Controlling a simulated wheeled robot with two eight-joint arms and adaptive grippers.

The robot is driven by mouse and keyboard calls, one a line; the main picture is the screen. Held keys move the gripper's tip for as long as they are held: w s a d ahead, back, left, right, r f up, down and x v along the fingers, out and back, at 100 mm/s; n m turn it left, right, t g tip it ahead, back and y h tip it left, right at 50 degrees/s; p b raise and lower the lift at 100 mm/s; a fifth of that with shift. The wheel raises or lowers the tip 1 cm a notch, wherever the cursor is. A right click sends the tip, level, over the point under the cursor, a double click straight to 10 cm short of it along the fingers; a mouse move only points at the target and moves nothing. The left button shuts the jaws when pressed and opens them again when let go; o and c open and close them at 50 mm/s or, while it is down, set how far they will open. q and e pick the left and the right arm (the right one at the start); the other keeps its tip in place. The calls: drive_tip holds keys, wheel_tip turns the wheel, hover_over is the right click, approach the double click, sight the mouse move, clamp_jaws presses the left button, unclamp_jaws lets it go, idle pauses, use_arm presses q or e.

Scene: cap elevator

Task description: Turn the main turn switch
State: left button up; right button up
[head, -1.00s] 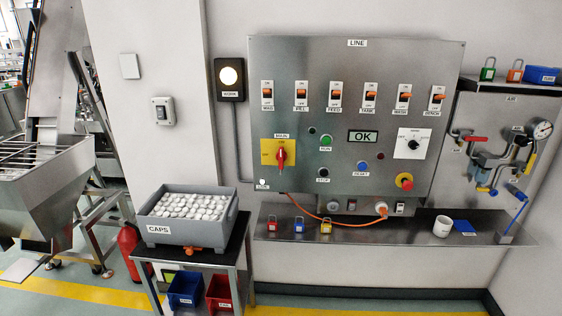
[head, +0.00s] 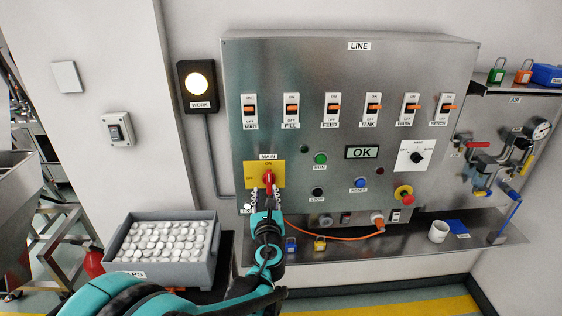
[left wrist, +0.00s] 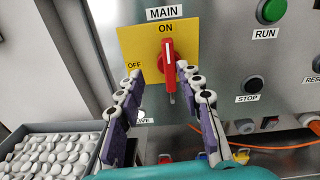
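The main turn switch is a red handle (head: 268,180) on a yellow plate (head: 251,172) marked MAIN, low on the left of the steel panel. In the left wrist view its red handle (left wrist: 168,62) stands upright, with its white line toward ON; OFF is at the left. My left gripper (head: 262,197) is at the switch. In the left wrist view the left gripper (left wrist: 158,72) is open, one finger on each side of the handle's lower part, with gaps visible. I cannot tell how deep the fingers reach. My right gripper is not in view.
The panel (head: 330,70) has several toggle switches above, and RUN (head: 320,159) and STOP (head: 318,191) buttons right of the switch. A grey box of caps (head: 212,262) stands below left. A steel shelf (head: 400,246) with padlocks and an orange cable (head: 325,238) lies below.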

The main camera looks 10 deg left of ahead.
sight(269, 179)
use_arm(q)
drive_tip(key=shift+w+d+r+m+h, duration=0.15)
drive_tip(key=shift+w+d+m+h, duration=0.25)
drive_tip(key=shift+w+m, duration=0.35)
drive_tip(key=shift+y, duration=0.3)
drive_tip(key=b+x, duration=0.1)
drive_tip(key=x, duration=0.5)
drive_tip(key=shift+w, duration=0.1)
drive_tip(key=shift+w+a+r, duration=0.1)
drive_tip(key=shift+w, duration=0.3)
drive_tip(key=shift+s, duration=0.1)
clamp_jaws()
